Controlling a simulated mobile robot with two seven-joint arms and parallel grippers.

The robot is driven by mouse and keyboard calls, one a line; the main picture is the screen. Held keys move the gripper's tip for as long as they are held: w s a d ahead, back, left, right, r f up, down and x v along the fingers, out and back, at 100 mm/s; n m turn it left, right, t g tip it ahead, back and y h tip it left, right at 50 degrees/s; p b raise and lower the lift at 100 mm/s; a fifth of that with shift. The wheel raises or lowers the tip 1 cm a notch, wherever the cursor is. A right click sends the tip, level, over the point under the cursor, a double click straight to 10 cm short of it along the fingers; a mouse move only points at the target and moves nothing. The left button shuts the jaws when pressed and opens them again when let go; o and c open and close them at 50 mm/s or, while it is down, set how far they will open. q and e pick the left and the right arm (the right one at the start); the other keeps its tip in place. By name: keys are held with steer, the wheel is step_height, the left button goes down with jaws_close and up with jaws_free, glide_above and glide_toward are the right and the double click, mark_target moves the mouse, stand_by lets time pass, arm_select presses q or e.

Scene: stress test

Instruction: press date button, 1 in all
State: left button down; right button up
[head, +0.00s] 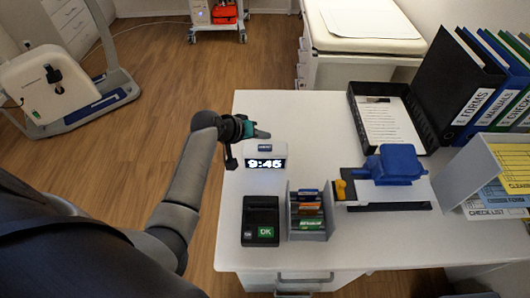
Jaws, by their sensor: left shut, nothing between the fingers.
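A small white digital clock (265,162) stands on the white desk with a dark display that reads 9:45. A small blue patch, possibly the date button (265,148), shows on its top; its lettering is too small to read. My left gripper (262,134) is shut and empty. Its tips appear just above and behind the top of the clock in the picture. I cannot tell whether they touch it. My right gripper is not in view.
A black device (260,208) with a green OK label and a small grey rack (307,230) stand in front of the clock. A blue device (393,163), black paper tray (354,108) and binders (452,90) fill the right. Desk behind the clock is clear.

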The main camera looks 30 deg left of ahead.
mark_target(269, 146)
arm_select(q)
step_height(269, 146, down, 2)
steer(key=shift+f+b, duration=0.2)
steer(key=shift+b, duration=0.25)
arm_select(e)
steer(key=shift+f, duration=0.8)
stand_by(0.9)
arm_select(q)
steer(key=shift+f, duration=0.4)
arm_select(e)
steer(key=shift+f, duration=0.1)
arm_select(q)
steer(key=shift+f+b, duration=0.3)
steer(key=shift+f, duration=0.1)
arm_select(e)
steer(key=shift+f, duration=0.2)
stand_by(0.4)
arm_select(q)
steer(key=shift+r+p, duration=0.8)
steer(key=shift+p, duration=0.2)
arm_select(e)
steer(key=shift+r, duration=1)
